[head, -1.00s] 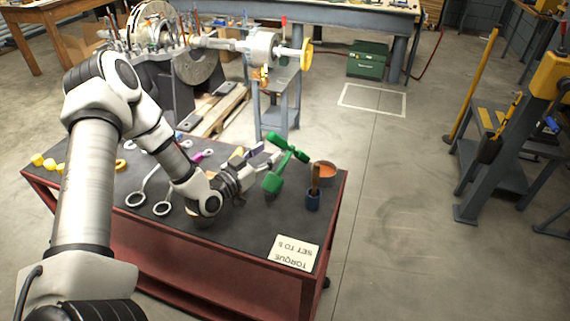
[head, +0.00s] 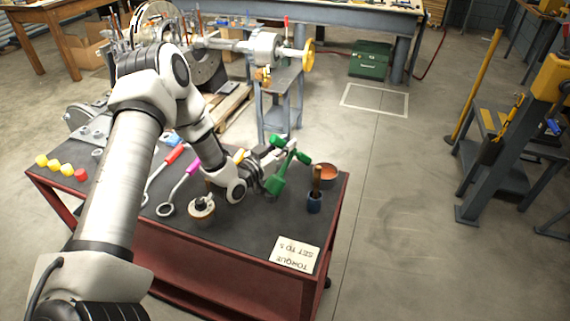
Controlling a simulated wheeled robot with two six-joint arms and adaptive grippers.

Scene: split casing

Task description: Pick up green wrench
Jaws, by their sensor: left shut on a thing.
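The green wrench (head: 276,184) is at the right part of the dark-topped red table in the head view. It has a thick green head at its lower end and a green crosspiece at its upper end. My left gripper (head: 279,163) reaches it from the left and is shut on it. The fingertips are partly hidden by the wrench and the gripper body. I cannot tell whether the wrench touches the table top. My right gripper is not in view.
A torque sign (head: 294,254) lies at the front edge. Red-handled (head: 176,153) and magenta-handled (head: 193,168) wrenches lie left of my gripper.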

